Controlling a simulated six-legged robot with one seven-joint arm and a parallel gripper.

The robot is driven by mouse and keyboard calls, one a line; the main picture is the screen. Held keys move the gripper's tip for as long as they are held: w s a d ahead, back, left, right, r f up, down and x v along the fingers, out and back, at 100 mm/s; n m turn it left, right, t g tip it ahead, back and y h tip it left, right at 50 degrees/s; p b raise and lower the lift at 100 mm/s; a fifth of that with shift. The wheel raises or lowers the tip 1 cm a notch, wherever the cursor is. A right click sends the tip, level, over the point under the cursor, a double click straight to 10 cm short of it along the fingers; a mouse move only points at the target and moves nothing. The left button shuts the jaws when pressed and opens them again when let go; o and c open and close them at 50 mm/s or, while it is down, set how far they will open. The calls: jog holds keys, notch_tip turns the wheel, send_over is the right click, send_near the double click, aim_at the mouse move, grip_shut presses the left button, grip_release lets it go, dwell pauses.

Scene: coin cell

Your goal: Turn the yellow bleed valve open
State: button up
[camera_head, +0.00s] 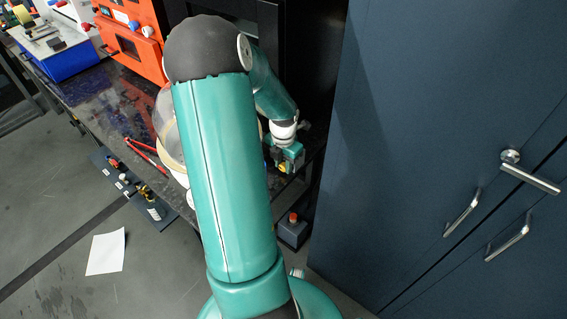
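My gripper (288,158) is at the end of my teal arm, low beside the dark bench, right of the picture's middle. It is small and partly turned away, so I cannot tell whether its fingers are open or shut. A small yellow patch (283,168) shows right at the gripper. It may be the yellow bleed valve, but it is mostly hidden, and I cannot tell whether it is touched or held. My arm covers much of the bench's middle.
A grey box with a red button (293,230) is below my gripper. Blue cabinet doors (420,130) block the right. White paper (106,252) lies on the floor at left.

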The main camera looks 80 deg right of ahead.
jog(key=shift+s+a+t+h, duration=0.15)
jog(key=shift+t+h, duration=0.3)
jog(key=shift+t, duration=0.55)
jog(key=shift+s+t+h, duration=0.15)
jog(key=shift+t+h, duration=0.3)
jog(key=shift+t, duration=0.55)
jog(key=o, duration=1)
jog(key=shift+w, duration=0.1)
